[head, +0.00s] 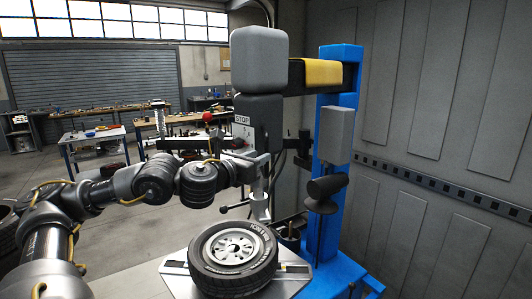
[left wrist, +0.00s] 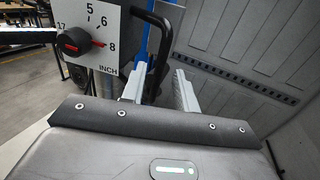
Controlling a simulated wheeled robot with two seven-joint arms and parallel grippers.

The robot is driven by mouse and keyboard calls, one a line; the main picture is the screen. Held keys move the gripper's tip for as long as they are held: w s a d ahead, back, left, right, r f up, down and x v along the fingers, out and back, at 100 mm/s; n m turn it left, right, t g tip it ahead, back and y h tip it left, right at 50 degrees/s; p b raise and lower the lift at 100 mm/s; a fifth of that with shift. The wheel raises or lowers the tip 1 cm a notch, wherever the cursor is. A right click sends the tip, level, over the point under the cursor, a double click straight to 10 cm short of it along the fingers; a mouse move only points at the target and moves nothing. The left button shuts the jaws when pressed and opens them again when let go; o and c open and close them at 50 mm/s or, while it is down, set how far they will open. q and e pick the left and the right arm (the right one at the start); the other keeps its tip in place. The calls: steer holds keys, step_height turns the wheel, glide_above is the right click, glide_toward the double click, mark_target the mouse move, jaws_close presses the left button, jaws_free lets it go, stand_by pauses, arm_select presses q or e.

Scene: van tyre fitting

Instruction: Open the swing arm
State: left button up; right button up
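The swing arm (head: 322,73), yellow and black, runs from the blue column (head: 340,150) of the tyre machine to a grey head block (head: 260,60). My left gripper (head: 264,163) is at the height of the box's lower part, in front of the machine. In the left wrist view its two pale fingers (left wrist: 159,90) stand apart. A black bar handle (left wrist: 155,30) beside the dial plate (left wrist: 105,35) reaches down between them in the picture; contact cannot be told. My right gripper is not in view.
A tyre on a rim (head: 233,258) lies on the machine's turntable (head: 180,280) below my left gripper. A grey panelled wall (head: 440,120) stands close on the right. Workbenches (head: 95,140) stand at the back left, with open floor before them.

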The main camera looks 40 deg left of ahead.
mark_target(266, 173)
arm_select(q)
steer(key=shift+w+a+p, duration=0.2)
steer(key=shift+w+p, duration=0.1)
steer(key=shift+w, duration=2.15)
jaws_close()
